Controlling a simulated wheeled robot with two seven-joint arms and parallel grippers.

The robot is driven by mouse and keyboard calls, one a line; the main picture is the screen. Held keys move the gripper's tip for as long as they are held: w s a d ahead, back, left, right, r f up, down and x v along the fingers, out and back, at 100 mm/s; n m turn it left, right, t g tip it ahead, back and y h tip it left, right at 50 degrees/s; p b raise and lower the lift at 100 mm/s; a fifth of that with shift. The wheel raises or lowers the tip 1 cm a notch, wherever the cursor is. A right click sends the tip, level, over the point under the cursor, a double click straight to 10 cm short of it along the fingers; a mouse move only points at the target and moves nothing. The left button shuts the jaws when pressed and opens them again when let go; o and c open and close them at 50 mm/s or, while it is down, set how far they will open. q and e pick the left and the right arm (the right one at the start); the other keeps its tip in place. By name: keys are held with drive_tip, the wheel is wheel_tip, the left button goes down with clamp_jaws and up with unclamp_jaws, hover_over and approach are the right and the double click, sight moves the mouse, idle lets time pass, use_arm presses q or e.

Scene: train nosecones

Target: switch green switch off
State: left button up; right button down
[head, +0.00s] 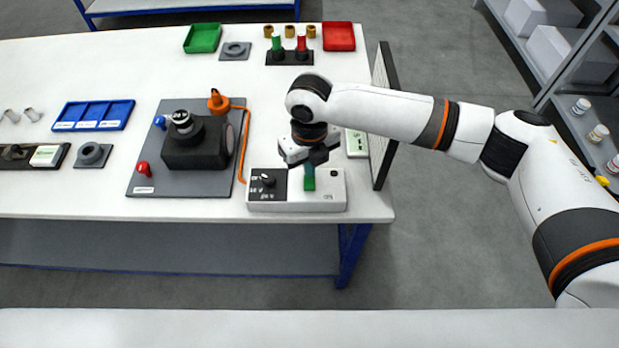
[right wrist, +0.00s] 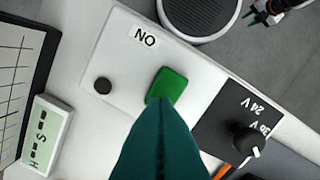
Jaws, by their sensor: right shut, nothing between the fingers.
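The green switch (right wrist: 168,85) is a small rocker on a white control box (right wrist: 205,92), with an "ON" label (right wrist: 145,38) near it. In the head view the box (head: 330,200) stands at the table's front right, and the switch (head: 309,185) shows just below my right gripper (head: 309,175). In the right wrist view my right gripper's dark teal fingers (right wrist: 160,128) are shut and empty. Their tips point at the switch and overlap its near edge; I cannot tell whether they touch. The switch's exact tilt is unclear.
A black knob (right wrist: 246,140) marked with voltages sits on the same box. An orange cable (head: 243,150) runs beside the box to a grey plate (head: 145,180) carrying a dark motor-like unit (head: 195,150). A dark-framed panel (head: 385,110) stands upright at the table's right edge.

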wheel_tip(320, 180, up, 6)
drive_tip(key=p, duration=0.5)
idle(0.4)
